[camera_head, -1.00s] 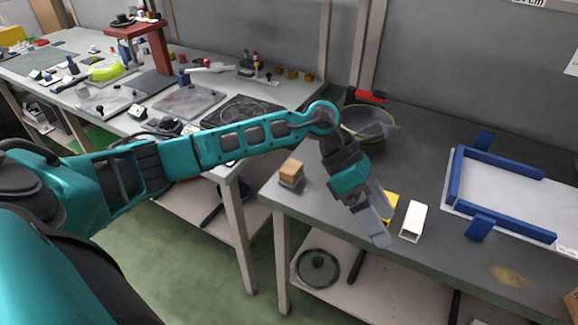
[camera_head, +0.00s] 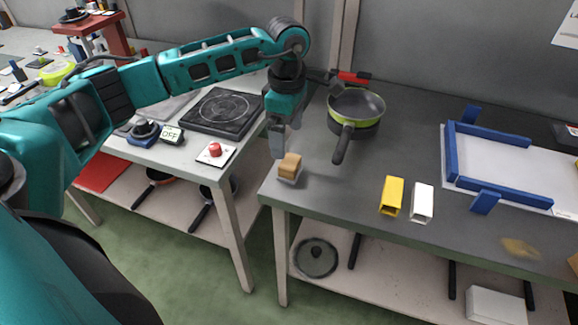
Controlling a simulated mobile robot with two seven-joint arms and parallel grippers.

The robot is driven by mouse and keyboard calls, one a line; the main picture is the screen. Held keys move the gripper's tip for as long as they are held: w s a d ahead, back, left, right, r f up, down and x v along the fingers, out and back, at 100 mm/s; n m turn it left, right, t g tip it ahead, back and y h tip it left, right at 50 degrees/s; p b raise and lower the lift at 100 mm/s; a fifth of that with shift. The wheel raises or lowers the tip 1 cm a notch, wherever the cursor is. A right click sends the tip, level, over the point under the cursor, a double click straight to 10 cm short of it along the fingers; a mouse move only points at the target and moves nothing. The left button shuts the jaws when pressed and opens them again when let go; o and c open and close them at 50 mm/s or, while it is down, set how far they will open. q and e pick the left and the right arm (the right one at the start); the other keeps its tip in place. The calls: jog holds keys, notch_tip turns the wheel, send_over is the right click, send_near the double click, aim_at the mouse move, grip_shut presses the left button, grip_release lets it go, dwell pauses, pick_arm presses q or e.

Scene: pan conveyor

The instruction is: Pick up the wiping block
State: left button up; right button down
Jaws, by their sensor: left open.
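The wiping block (camera_head: 290,166), with a tan wooden top and a pale grey base, sits near the front left corner of the grey table (camera_head: 330,205). My left gripper (camera_head: 284,136) points down, just behind and above the block in the picture. It is open, and I see nothing between its fingers. A fingertip comes close to the block's left side, but I cannot tell whether they touch. My right gripper is not in view.
A green-rimmed pan (camera_head: 370,106) stands right of the gripper, its handle pointing forward. A yellow block (camera_head: 391,194) and a white block (camera_head: 422,202) stand near the front edge. A blue frame (camera_head: 500,190) lies at right. A hotplate (camera_head: 222,110) and red button (camera_head: 215,150) are on the left table.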

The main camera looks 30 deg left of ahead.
aim_at(290, 161)
pick_arm(q)
notch_tip(290, 161, down, 5)
jog(key=shift+r, duration=0.15)
jog(key=shift+w+d+f, duration=0.1)
jog(key=shift+w+f, duration=0.1)
jog(key=shift+f, duration=1.15)
jog(key=shift+w+d+f, duration=0.1)
jog(key=shift+w+f, duration=0.05)
jog(key=shift+f, duration=1.15)
jog(key=c, duration=1.1)
